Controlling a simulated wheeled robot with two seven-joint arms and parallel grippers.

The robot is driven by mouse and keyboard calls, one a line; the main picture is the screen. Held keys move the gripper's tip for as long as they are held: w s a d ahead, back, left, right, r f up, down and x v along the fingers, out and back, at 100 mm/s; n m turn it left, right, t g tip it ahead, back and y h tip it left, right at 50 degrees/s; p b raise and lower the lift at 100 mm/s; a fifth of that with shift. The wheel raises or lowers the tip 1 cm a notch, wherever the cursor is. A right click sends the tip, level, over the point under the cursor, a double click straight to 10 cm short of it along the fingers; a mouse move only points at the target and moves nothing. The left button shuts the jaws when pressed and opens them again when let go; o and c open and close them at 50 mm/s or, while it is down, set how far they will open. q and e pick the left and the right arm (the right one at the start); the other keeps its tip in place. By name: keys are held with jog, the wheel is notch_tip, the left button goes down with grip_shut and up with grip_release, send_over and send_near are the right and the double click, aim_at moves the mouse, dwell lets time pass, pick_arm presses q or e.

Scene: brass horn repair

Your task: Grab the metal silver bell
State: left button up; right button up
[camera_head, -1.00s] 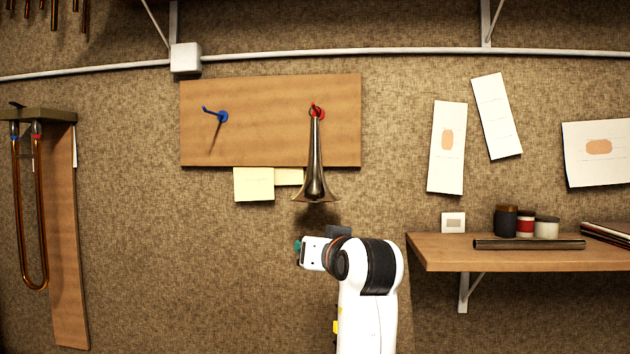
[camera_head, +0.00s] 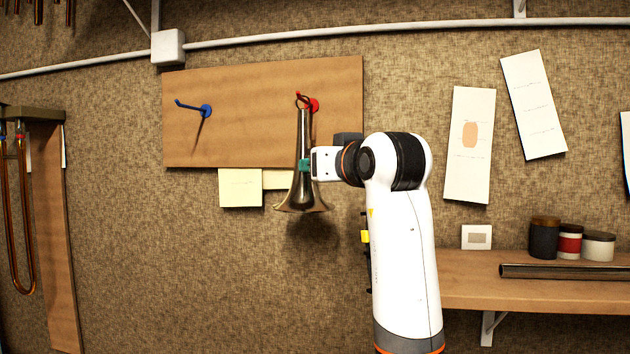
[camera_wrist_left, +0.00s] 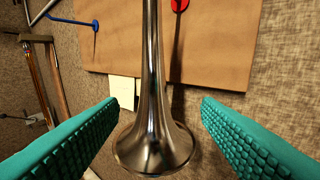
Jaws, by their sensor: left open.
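The silver bell (camera_head: 302,195) hangs by its narrow top end from the red hook (camera_head: 312,104) on the wooden board, its flared mouth downward. My left gripper (camera_head: 305,165) is at the bell's lower middle, reaching in from the right. In the left wrist view the bell (camera_wrist_left: 153,125) stands between the two teal fingers of my left gripper (camera_wrist_left: 159,105). The fingers are wide apart, with a gap on each side of the bell. My right gripper is in neither view.
The wooden board (camera_head: 240,120) also carries an empty blue hook (camera_head: 205,110). A yellow note (camera_head: 240,188) sits below it. To the right is a shelf (camera_head: 470,290) with several jars and a dark tube (camera_head: 560,272). The wall below the bell is clear.

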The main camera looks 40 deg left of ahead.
aim_at(310, 189)
pick_arm(q)
jog(key=a, duration=0.1)
jog(key=a+p, duration=0.2)
jog(key=a, duration=0.1)
jog(key=shift+w+r, duration=0.1)
jog(key=shift+r, duration=0.15)
jog(key=shift+w+a+f, duration=0.15)
jog(key=shift+w+a, duration=0.3)
jog(key=shift+w, duration=0.15)
jog(key=p, duration=0.1)
jog(key=w+a+p, duration=0.1)
jog(key=shift+w+a+r+p, duration=0.1)
jog(key=shift+a+r+p, duration=0.05)
jog(key=shift+r+p, duration=0.15)
jog(key=shift+p+x, duration=0.75)
jog(key=shift+x, duration=0.35)
jog(key=shift+a+f, duration=0.2)
jog(key=shift+a, duration=0.15)
jog(key=shift+a+f, duration=0.1)
jog(key=shift+a, duration=0.05)
jog(key=shift+d, duration=0.25)
jog(key=c, duration=0.6)
grip_shut()
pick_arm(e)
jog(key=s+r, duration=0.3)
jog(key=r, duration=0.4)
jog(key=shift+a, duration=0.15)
